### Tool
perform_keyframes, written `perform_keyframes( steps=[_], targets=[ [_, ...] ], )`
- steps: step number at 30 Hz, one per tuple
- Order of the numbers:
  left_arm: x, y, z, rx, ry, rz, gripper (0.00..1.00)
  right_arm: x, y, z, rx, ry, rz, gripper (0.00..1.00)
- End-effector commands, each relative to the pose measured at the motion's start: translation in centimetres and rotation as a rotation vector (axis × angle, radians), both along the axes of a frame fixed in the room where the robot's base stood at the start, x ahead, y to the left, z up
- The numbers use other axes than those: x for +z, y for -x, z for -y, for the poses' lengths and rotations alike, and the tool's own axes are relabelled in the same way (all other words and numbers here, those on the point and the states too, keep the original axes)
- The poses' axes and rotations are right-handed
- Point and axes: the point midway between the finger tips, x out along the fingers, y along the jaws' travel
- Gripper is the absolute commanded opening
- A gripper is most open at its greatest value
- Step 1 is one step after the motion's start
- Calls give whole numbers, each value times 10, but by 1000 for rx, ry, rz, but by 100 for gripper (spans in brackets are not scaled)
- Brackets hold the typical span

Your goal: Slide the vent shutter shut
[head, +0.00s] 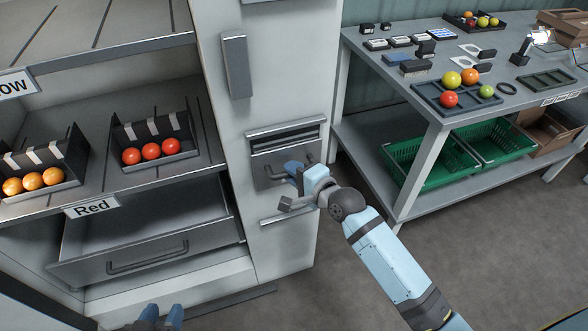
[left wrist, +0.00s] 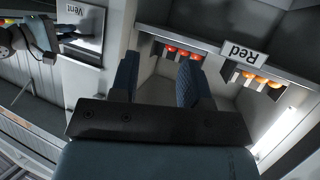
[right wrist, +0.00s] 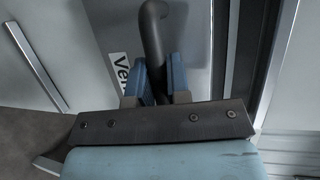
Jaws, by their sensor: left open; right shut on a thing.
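The vent shutter (head: 262,174) is a grey plate on the pale cabinet column, with dark vent slats (head: 288,140) showing above it. Its bent bar handle shows in the right wrist view (right wrist: 153,28), beside a partly hidden vent label (right wrist: 119,70). My right gripper (head: 298,168) is shut on the handle; its blue fingers sit either side of the bar in the right wrist view (right wrist: 153,78). My arm hides part of the shutter. My left gripper (head: 163,314) is open and empty at the bottom of the head view; its parted fingers show in the left wrist view (left wrist: 158,78).
A half-open drawer (head: 150,258) stands left of the column, below shelves with crates of red (head: 152,150) and orange tomatoes (head: 33,181). A long grey handle (head: 236,66) is above the vent. A workbench (head: 430,106) with green crates (head: 425,166) stands right; floor in front is clear.

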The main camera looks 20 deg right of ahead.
Motion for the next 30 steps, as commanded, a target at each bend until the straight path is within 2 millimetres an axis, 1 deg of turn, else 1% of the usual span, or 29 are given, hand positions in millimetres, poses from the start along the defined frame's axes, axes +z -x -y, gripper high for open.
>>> perform_keyframes(
  steps=[1,3,7,12,22,23,24,25,26,30],
  targets=[
    [5,4,-4,6,-20,-34,43,21,-1,0,-2,-1,6,0],
    [2,7,-8,9,-44,-67,43,32,-1,0,-1,-2,5,0],
    [1,9,-12,15,-69,-93,43,47,-1,0,-1,-2,5,0],
    [-2,11,-14,17,-85,-107,43,54,-1,1,-2,-1,6,0],
    [-4,11,-14,17,-86,-108,43,55,-2,1,-2,-1,11,0],
    [-4,11,-14,17,-86,-108,43,56,-2,1,-2,-2,12,21],
    [-4,11,-14,17,-86,-108,43,56,-2,1,-2,-2,12,31],
    [-4,11,-14,17,-86,-108,43,56,-2,1,-2,-2,12,38],
    [-4,11,-14,17,-86,-108,43,55,-2,1,-2,-2,11,42],
    [-4,11,-14,17,-86,-108,43,53,-1,0,-1,-2,7,42]
  ],
)
